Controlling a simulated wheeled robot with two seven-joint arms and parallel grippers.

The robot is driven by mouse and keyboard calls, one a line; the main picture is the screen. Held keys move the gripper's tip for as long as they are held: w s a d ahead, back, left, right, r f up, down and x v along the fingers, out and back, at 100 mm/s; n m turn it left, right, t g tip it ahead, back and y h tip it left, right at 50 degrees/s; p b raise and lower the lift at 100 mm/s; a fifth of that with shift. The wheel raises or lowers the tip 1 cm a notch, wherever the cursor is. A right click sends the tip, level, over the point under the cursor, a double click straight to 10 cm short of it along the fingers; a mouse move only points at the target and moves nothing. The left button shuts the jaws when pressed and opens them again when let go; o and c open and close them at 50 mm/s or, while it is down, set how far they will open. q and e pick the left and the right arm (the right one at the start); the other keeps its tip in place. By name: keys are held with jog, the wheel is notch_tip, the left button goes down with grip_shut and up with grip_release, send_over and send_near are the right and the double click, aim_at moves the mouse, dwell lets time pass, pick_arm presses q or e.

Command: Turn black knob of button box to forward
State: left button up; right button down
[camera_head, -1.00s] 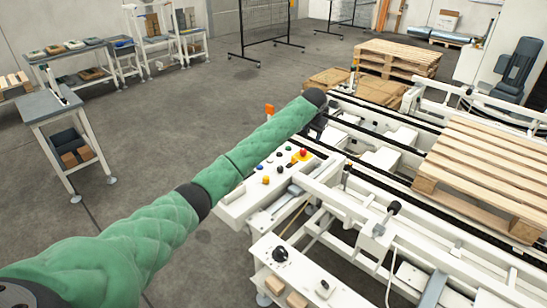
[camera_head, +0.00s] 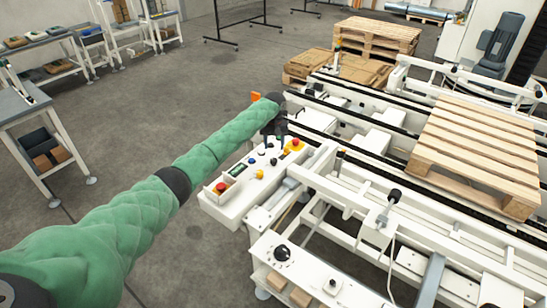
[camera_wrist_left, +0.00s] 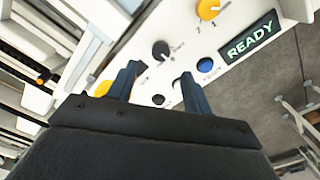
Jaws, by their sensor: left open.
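The white button box (camera_head: 225,204) stands at the near left end of the conveyor frame. Its black knob (camera_head: 274,161) is in the row with a yellow knob (camera_head: 259,174). In the left wrist view the black knob (camera_wrist_left: 161,50) lies just beyond my fingertips, with small labels around it. My left gripper (camera_wrist_left: 156,76) is open and empty, its two dark blue fingers apart. A small black button (camera_wrist_left: 157,100) shows between the fingers, on the panel behind them. In the head view my left gripper (camera_head: 277,127) hangs over the box's far end. My right gripper is out of view.
The panel also carries a blue button (camera_wrist_left: 206,66), a lit READY display (camera_wrist_left: 251,37) and a red emergency stop (camera_head: 295,143) near my gripper. Conveyor rails and a wooden pallet (camera_head: 478,145) lie to the right.

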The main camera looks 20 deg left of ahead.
aim_at(274, 159)
pick_arm(q)
notch_tip(274, 159, down, 6)
jog(key=shift+a+f+p, duration=0.1)
jog(key=shift+f+p, duration=0.1)
jog(key=shift+p, duration=0.85)
jog(key=shift+w+a+f, duration=0.1)
jog(key=shift+f, duration=0.65)
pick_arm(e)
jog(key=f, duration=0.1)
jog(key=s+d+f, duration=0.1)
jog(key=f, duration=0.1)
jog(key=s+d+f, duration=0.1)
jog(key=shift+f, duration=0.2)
pick_arm(q)
jog(key=shift+r, duration=0.1)
jog(key=c, duration=1)
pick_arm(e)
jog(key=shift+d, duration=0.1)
pick_arm(q)
jog(key=shift+o, duration=0.2)
